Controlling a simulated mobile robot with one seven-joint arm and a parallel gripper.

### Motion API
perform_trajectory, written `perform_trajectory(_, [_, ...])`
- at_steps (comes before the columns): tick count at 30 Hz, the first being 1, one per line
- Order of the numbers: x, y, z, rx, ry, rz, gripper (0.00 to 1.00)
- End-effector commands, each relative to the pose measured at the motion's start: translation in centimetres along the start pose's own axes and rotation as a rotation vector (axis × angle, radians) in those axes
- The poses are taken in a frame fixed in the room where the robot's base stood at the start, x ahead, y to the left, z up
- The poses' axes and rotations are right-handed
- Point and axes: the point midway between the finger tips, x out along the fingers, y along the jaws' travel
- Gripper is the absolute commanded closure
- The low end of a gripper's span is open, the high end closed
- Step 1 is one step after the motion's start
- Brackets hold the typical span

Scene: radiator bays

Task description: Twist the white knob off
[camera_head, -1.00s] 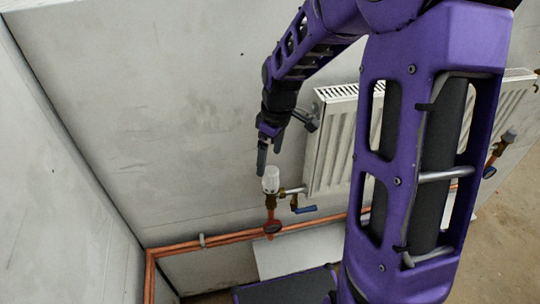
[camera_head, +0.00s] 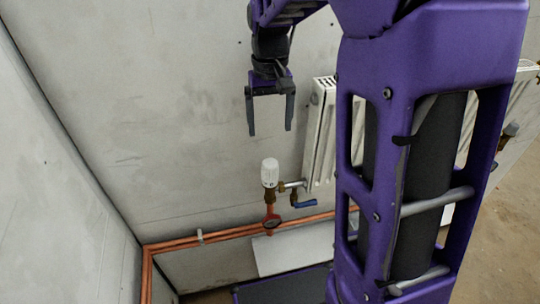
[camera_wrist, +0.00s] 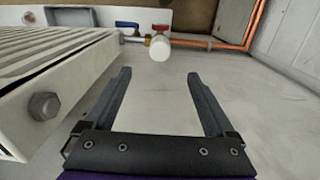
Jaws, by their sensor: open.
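The white knob (camera_head: 270,172) sits upright on a brass valve at the left end of the radiator, in the head view. It also shows in the wrist view (camera_wrist: 159,48), beyond the fingertips and between their lines. My gripper (camera_head: 270,132) points down above the knob with a clear gap, in the head view. Its two fingers are spread wide with nothing between them; the open jaws also show in the wrist view (camera_wrist: 158,76).
A white radiator (camera_head: 322,140) stands just right of the knob, partly hidden by my arm. A blue lever (camera_head: 305,204) and a red handle (camera_head: 271,222) are by the valve. Copper pipes (camera_head: 225,236) run low along the wall (camera_head: 130,120). Space left of the knob is clear.

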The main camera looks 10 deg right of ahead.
Motion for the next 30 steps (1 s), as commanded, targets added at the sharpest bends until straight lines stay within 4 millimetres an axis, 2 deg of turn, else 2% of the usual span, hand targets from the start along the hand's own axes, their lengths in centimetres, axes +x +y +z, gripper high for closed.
perform_trajectory(3, [2.7, 0.0, 0.1, -0.001, -0.005, 0.0, 0.1])
perform_trajectory(18, [12.1, 0.0, 0.0, -0.002, -0.002, 0.0, 0.1])
perform_trajectory(24, [14.0, 0.0, 0.0, -0.002, 0.0, 0.0, 0.1])
perform_trajectory(30, [14.4, 0.0, 0.0, -0.003, 0.001, 0.0, 0.1])
